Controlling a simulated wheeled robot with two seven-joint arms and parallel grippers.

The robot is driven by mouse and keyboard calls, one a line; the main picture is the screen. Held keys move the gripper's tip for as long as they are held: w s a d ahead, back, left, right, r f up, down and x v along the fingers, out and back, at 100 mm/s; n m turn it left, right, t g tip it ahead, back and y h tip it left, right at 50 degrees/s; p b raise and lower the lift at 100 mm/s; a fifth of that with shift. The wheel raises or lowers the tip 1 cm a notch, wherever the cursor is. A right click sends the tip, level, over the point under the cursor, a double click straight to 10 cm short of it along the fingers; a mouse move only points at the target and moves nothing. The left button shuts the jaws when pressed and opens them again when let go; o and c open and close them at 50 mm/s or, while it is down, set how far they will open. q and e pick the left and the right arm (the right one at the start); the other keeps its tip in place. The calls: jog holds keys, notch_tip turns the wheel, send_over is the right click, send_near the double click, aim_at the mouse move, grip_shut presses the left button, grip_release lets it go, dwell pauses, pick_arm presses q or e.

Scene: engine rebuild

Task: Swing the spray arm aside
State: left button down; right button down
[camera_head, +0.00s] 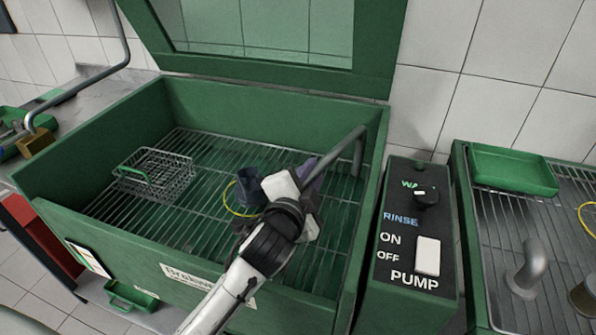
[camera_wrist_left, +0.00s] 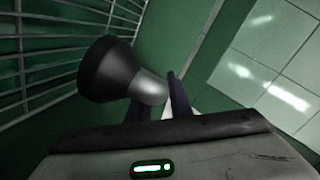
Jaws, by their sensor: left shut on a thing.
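The spray arm (camera_head: 345,148) is a grey bent pipe rising at the right wall of the green wash basin (camera_head: 95,135) and reaching left over the grate. My left gripper (camera_head: 305,182) is at its free end and is shut on it. In the left wrist view, the grey pipe end (camera_wrist_left: 151,90) lies between the fingertips of my left gripper (camera_wrist_left: 158,98), with a flared black nozzle (camera_wrist_left: 108,70) at its end. In the head view my wrist hides part of the pipe. A dark cylinder (camera_head: 252,178) shows left of my wrist; I cannot tell if it is the nozzle.
A wire basket (camera_head: 155,176) stands on the grate at the left. The basin's lid (camera_head: 270,65) is raised at the back. A pump control box (camera_head: 415,240) stands right of the basin. Beyond it is a bench with a green tray (camera_head: 512,172).

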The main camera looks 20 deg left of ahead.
pick_arm(q)
jog(key=shift+s+d+f+n+y, duration=0.15)
jog(key=shift+d+n+y, duration=0.25)
jog(key=shift+d+y, duration=0.3)
jog(key=c, duration=1.6)
grip_release()
notch_tip(320, 180, up, 10)
jog(key=shift+r+p, duration=0.2)
jog(key=shift+p, duration=0.7)
jog(key=shift+f, duration=0.1)
